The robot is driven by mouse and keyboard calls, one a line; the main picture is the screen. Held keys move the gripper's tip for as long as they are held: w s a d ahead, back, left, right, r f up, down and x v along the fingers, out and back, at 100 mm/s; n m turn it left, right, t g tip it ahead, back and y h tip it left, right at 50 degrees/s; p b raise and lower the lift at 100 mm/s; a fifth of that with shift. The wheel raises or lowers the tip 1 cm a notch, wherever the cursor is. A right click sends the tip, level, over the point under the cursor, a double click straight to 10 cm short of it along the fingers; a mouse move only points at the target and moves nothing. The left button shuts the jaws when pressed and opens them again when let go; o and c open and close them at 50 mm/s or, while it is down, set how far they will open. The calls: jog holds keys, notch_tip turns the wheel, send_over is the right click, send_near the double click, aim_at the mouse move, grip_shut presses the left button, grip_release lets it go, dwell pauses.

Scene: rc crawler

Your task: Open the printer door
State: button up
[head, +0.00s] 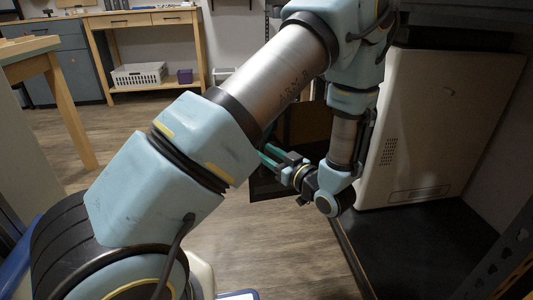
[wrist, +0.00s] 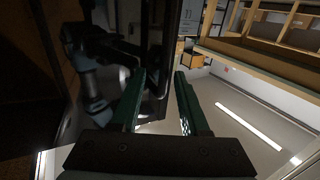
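The printer (head: 435,120) is the large beige box at the right of the head view, with a vented side facing me. A dark panel (head: 262,187), which appears to be its door, stands out to the left of the body, partly hidden behind my arm. My gripper (head: 266,156) is beside this panel, its teal fingers partly covered by my arm. In the wrist view the fingers (wrist: 160,95) are apart. The dark, glossy door (wrist: 105,65) fills the left there and reflects my arm. Its edge runs down between the fingers; contact is unclear.
The printer rests on a dark-topped bench (head: 425,245). Wooden floor (head: 265,260) is open left of it. A wooden workbench (head: 150,20) with a white basket (head: 139,74) stands at the back. A black shelf post (head: 500,265) is at the lower right.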

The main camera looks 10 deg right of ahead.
jog(key=p+v, duration=0.2)
jog(key=v, duration=0.8)
jog(key=shift+s+d, duration=0.15)
jog(key=shift+s, duration=0.25)
jog(key=shift+f, duration=0.1)
